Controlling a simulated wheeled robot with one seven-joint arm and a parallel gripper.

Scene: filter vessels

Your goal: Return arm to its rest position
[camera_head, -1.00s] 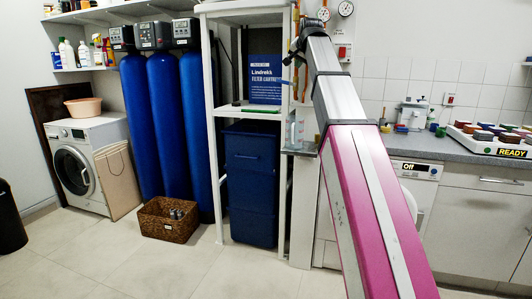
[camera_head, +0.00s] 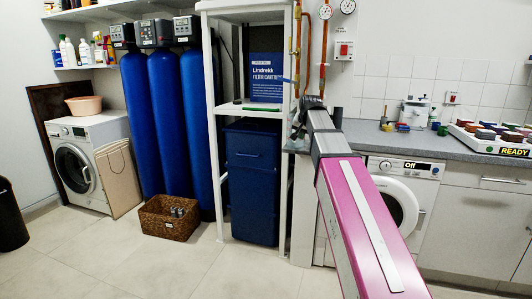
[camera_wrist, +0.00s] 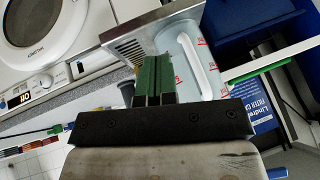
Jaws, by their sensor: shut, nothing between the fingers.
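My arm shows in the head view as a pink and grey link reaching from the lower right toward the worktop beside the shelf rack. In the wrist view my gripper (camera_wrist: 154,85) has its green fingers together with nothing between them. Just beyond the fingers is a clear jug (camera_wrist: 188,62) with red markings and a handle, near a grey metal box-like piece (camera_wrist: 150,35). I cannot tell whether the fingers touch the jug. In the head view the gripper and most of the jug are hidden behind the arm's end.
A white shelf rack (camera_head: 214,120) holds a blue sign (camera_head: 266,78), with a dark blue bin (camera_head: 252,180) below. The worktop (camera_head: 455,151) carries a tray of coloured pots (camera_head: 490,140). A white machine (camera_head: 425,172) is under it. A wicker basket (camera_head: 167,218) stands on the open floor.

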